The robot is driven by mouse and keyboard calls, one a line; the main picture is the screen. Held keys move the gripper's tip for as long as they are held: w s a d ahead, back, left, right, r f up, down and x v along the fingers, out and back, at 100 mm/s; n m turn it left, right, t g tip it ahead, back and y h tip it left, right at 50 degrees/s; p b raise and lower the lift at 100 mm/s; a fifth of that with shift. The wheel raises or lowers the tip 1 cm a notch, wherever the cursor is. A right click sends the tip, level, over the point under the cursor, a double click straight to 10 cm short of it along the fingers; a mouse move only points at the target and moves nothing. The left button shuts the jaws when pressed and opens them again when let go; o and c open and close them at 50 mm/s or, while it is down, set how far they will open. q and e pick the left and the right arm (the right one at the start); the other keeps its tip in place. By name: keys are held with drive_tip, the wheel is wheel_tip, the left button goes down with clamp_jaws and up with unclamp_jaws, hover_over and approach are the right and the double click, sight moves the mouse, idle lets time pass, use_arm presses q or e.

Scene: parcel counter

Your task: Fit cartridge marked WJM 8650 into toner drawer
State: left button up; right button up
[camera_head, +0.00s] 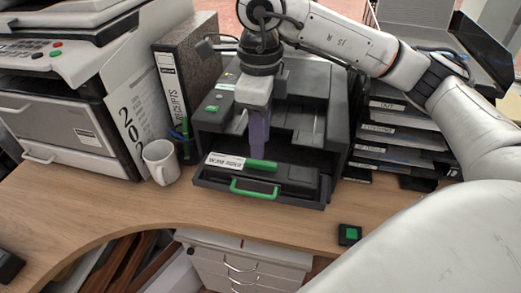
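The toner drawer (222,187) is pulled out at the front of the dark grey printer (285,92); it has a green handle (255,191). A black cartridge (298,175) with a white label (225,161) and a green strip (262,165) is at the drawer, lying lengthwise across it. The label print is small and seems to read WJM 8650. Whether the cartridge is fully seated I cannot tell. My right gripper (258,150) points straight down, its purplish fingers ending at the green strip. The fingers overlap from this side, so their gap is hidden. My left gripper is not in view.
A white mug (161,162) and a RECEIPTS binder (190,75) stand left of the printer. Labelled trays (400,135) are stacked to its right. A small black block with a green square (349,235) lies near the counter's front edge.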

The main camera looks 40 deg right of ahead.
sight(260, 162)
use_arm(q)
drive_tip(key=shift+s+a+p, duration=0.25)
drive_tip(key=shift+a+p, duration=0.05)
drive_tip(key=shift+p, duration=0.2)
use_arm(e)
wheel_tip(260, 162, up, 7)
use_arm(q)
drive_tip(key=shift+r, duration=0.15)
use_arm(e)
drive_tip(key=shift+r, duration=0.1)
